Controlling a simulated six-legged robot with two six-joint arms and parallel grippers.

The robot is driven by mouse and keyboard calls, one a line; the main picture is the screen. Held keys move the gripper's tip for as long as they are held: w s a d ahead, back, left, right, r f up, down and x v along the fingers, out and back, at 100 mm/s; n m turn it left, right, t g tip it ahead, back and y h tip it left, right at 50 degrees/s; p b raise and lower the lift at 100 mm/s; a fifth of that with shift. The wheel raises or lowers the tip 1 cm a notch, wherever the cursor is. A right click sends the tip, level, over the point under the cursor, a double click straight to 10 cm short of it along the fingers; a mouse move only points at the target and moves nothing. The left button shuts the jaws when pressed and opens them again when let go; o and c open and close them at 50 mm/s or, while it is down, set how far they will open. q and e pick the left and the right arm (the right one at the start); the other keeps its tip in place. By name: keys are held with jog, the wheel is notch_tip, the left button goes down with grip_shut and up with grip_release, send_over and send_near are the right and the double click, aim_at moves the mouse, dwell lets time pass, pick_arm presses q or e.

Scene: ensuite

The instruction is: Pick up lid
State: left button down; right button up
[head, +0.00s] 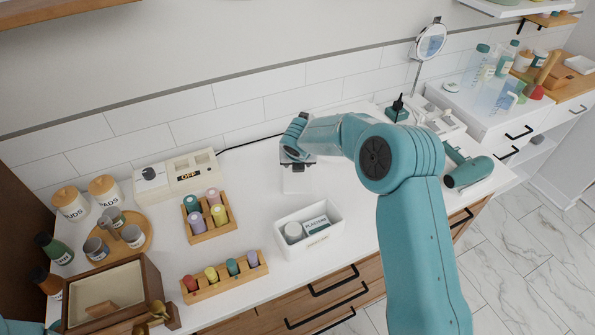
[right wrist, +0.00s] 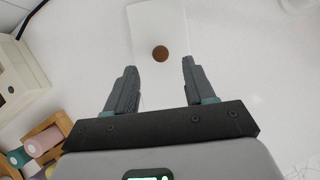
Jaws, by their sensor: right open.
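The lid is a flat pale rectangle with a round brown knob (right wrist: 160,53). In the right wrist view the lid (right wrist: 145,22) lies on the white counter ahead of my fingers. In the head view part of the lid (head: 297,184) shows below my right gripper (head: 298,161); the rest is hidden by the gripper. In the right wrist view my right gripper (right wrist: 159,68) is open and empty, with the knob just beyond and between its fingertips. My left gripper is not in view.
An open white box (head: 284,245) with a jar and a packet stands in front of the lid. Wooden racks of coloured bottles (head: 211,233) and a cream device marked OFF (head: 190,177) are to the left. A wooden box (head: 150,280) is at the front left.

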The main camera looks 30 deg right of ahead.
jog(key=p+x, duration=0.1)
jog(key=x, duration=0.4)
jog(key=shift+f, duration=0.1)
grip_shut()
jog(key=shift+r, duration=0.2)
